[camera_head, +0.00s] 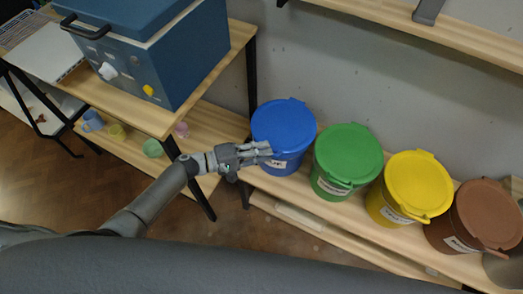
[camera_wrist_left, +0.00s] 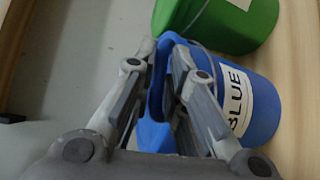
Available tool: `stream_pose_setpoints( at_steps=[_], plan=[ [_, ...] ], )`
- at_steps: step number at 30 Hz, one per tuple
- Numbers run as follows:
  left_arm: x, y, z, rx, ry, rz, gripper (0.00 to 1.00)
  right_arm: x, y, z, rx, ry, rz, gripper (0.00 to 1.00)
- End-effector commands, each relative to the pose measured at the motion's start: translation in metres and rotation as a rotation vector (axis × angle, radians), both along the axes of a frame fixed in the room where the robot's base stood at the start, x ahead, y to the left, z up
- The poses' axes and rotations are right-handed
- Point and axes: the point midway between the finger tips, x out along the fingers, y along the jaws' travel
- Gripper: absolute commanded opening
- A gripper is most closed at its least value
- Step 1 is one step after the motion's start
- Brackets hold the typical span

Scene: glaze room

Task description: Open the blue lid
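The blue lid (camera_head: 284,120) lies flat and closed on the blue bucket (camera_head: 291,167), the leftmost of the row. My left gripper (camera_head: 268,150) reaches the bucket's near side at the lid's front edge. In the left wrist view the fingers (camera_wrist_left: 166,48) straddle the lid's blue edge (camera_wrist_left: 155,100), one on the top side and one between the lid and the bucket wall. They are drawn in close and look shut on the edge, though the contact is partly hidden. The bucket's label reads BLUE. My right gripper is not in view.
Green (camera_head: 349,155), yellow (camera_head: 419,186) and brown (camera_head: 487,214) lidded buckets stand to the right on the same wooden shelf (camera_head: 315,210). A blue kiln-like box (camera_head: 150,50) stands on a table at left, with small cups below. A wall is close behind.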

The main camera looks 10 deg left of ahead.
Motion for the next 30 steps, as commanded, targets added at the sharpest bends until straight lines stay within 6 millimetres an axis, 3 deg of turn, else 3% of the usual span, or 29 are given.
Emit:
stream_pose_setpoints(
  at_steps=[17, 23, 30],
  plan=[
    [0.001, 0.000, 0.008, 0.010, 0.012, -0.001, 0.00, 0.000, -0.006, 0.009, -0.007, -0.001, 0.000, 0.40],
    [0.004, 0.000, 0.027, 0.031, 0.065, -0.002, 0.00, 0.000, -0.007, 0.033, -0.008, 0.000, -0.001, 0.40],
    [0.013, -0.002, 0.062, 0.070, 0.178, 0.000, 0.00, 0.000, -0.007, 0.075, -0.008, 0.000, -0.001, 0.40]
  ],
)
